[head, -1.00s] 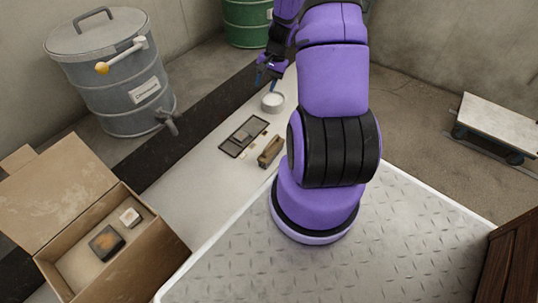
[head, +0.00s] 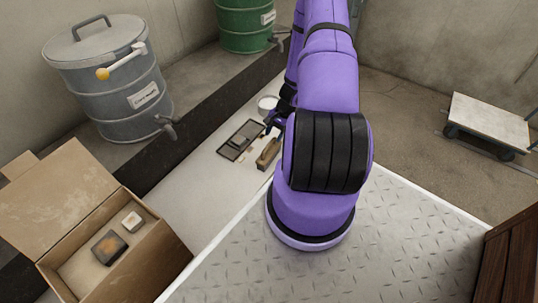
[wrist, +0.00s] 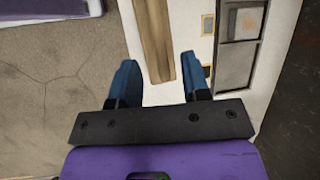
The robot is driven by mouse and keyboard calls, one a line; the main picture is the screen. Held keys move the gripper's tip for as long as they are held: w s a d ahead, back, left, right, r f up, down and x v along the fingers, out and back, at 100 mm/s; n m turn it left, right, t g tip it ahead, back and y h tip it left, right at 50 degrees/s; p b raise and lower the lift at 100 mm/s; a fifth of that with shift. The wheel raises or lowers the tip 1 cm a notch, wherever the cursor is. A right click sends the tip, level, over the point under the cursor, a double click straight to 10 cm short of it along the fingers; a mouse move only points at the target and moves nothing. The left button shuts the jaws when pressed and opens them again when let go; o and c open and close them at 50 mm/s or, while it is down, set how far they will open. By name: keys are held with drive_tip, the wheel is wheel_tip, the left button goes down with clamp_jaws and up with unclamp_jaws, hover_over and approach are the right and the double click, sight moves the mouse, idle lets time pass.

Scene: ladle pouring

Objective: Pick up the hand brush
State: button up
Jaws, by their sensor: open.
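The hand brush (head: 268,153) is a narrow brown wooden piece lying on the pale ledge, just right of a dark tray. In the wrist view the brush (wrist: 154,40) runs down from the top edge, and its near end shows between my fingertips, closer to the right one. My gripper (wrist: 158,72) is open with two blue fingers and nothing held. In the head view my gripper (head: 271,124) is just above the far end of the brush, partly hidden by my arm. I cannot tell the height gap.
The dark compartment tray (head: 229,153) lies left of the brush, with small pale pieces between. A white round dish (head: 267,102) stands behind. A grey drum (head: 115,85) with a ladle, a green drum (head: 243,25) and an open cardboard box (head: 150,265) are around.

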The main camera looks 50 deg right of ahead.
sight(270, 143)
drive_tip(key=shift+x, duration=2.7)
drive_tip(key=shift+a, duration=0.15)
clamp_jaws()
